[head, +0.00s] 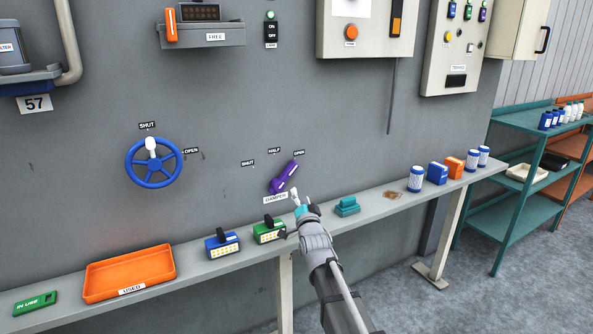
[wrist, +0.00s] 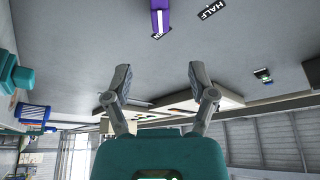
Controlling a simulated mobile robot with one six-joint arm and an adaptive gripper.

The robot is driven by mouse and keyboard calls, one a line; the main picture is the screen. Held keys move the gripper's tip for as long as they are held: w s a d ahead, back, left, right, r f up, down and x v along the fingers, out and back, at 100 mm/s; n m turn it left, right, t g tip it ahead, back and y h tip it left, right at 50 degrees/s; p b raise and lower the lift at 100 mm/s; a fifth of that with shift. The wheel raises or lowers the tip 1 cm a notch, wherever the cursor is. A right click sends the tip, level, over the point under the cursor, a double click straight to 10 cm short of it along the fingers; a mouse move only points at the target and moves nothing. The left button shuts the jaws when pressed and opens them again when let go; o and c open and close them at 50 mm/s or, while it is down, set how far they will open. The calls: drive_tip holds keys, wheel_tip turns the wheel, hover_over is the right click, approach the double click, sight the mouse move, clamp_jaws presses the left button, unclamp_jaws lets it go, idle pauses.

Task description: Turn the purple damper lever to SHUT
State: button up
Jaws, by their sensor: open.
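The purple damper lever (head: 284,178) is on the grey wall above the bench, tilted up and to the right, its upper end at the OPEN label (head: 299,153). The HALF label (head: 274,151) and the SHUT label (head: 247,163) sit to its left. A DAMPER plate (head: 275,198) is below it. My gripper (head: 295,195) is just below and right of the lever, apparently apart from it. In the wrist view my gripper (wrist: 158,73) is open and empty. The lever's end (wrist: 160,17) shows beyond the fingertips at the top edge, near the HALF label (wrist: 212,9).
A blue handwheel (head: 153,174) is on the wall at left. The bench (head: 215,262) below holds an orange tray (head: 128,273), a blue box (head: 222,244), a green box (head: 268,231) and a teal block (head: 347,207). The wall around the lever is clear.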

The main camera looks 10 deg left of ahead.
sight(293, 171)
drive_tip(key=shift+w, duration=0.1)
drive_tip(key=p+x, duration=0.3)
drive_tip(key=x, duration=1)
drive_tip(key=shift+w+p, duration=0.3)
drive_tip(key=shift+p, duration=0.05)
